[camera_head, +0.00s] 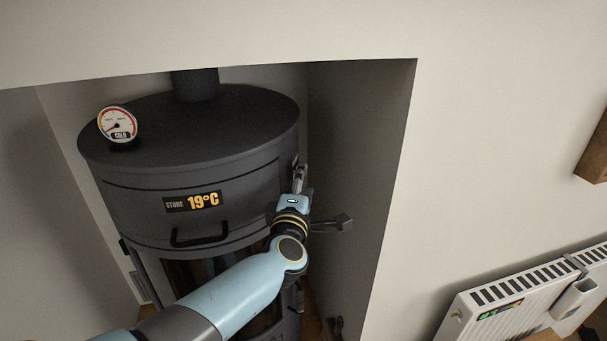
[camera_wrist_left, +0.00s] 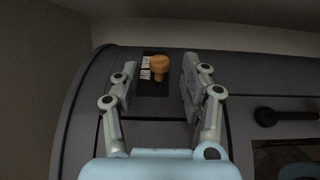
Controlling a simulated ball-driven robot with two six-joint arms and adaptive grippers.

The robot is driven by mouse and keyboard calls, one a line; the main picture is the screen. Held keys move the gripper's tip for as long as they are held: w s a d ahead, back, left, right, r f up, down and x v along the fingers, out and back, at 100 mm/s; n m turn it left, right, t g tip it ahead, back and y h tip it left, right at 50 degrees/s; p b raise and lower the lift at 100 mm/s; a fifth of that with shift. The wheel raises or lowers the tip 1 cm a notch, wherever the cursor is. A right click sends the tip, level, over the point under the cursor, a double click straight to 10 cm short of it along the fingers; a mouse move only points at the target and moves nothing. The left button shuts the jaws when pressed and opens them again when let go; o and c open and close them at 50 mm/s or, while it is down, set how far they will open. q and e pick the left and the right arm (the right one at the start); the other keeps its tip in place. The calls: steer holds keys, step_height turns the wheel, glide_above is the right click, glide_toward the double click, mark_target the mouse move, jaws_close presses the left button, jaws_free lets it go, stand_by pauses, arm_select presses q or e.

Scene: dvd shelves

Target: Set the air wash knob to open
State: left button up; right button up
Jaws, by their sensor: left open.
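The air wash knob (camera_wrist_left: 160,64) is a small orange-brown knob on a dark plate lettered "AIR WASH", seen in the left wrist view. The plate is on the curved side of the dark grey stove (camera_head: 140,202). My left gripper (camera_wrist_left: 160,72) is open, with one finger on each side of the knob and a visible gap to each. In the head view my left gripper (camera_head: 299,178) is at the stove's right side and hides the knob. The knob's exact setting cannot be told. My right gripper is not in view.
A gauge (camera_head: 118,125) reading "COLD" stands on the stove top. A display (camera_head: 193,201) reads 19°C above a dark front handle (camera_head: 200,239). The alcove's right wall (camera_head: 365,150) is close beside my gripper. A white radiator (camera_head: 520,305) is at lower right.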

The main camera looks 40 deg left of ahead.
arm_select(q)
steer(key=shift+x, duration=1.45)
jaws_close()
